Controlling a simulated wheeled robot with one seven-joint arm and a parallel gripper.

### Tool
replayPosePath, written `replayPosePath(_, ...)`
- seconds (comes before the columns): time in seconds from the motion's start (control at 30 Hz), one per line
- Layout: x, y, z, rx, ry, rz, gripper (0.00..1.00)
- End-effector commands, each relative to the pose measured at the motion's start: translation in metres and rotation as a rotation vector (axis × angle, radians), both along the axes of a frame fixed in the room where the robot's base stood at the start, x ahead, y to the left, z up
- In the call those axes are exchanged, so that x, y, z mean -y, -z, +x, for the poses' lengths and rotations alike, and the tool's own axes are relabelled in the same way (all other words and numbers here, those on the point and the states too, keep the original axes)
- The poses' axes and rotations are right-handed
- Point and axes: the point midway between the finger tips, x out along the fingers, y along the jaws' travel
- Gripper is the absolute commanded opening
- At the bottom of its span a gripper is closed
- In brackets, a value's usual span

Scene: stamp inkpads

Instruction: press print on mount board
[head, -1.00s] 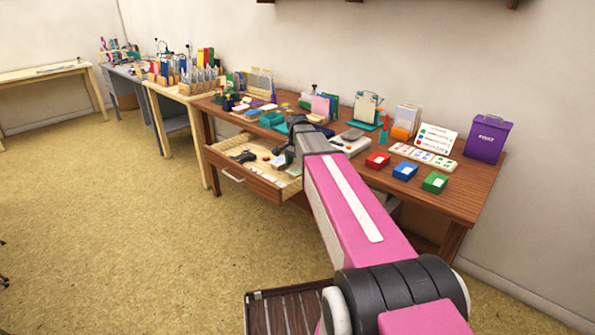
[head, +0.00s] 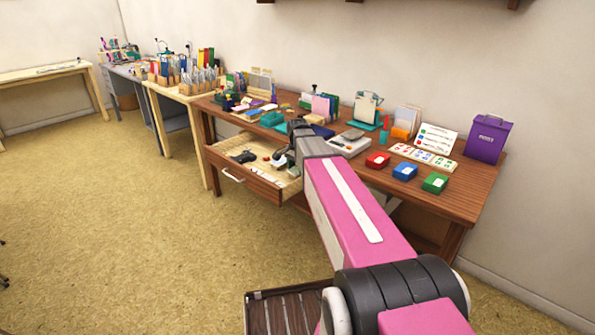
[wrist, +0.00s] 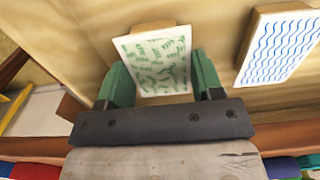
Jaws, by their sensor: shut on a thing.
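A stamp block (wrist: 153,62) with a green leaf-like pattern on its white face sits between the green fingers of my gripper (wrist: 160,74) in the wrist view. The gripper is shut on it, with pale wood of the block showing at its edges. In the head view my gripper (head: 283,157) is over the open drawer (head: 262,188), partly hidden by my arm. A second block with blue wavy lines (wrist: 277,46) is to the right in the wrist view, apart from the gripper. I cannot tell which item is the mount board.
Red (head: 378,161), blue (head: 405,171) and green (head: 435,183) inkpads stand along the table's front right. A purple box (head: 487,139) is at the far right, and a grey-white flat device (head: 350,143) is behind my wrist. A dark item (head: 243,157) lies in the drawer.

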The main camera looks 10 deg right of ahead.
Motion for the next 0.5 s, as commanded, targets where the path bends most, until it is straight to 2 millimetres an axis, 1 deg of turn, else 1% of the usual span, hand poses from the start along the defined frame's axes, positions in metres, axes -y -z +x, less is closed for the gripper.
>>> replayPosePath(0.07,0.0,-0.003,0.0,0.0,0.0,0.0,0.49)
replayPosePath(0.17,0.0,-0.012,0.0,0.001,0.0,0.0,0.49)
replayPosePath(0.4,0.0,-0.052,0.0,0.003,0.0,0.0,0.49)
replayPosePath(0.5,0.0,-0.066,0.0,0.001,0.0,0.0,0.49)
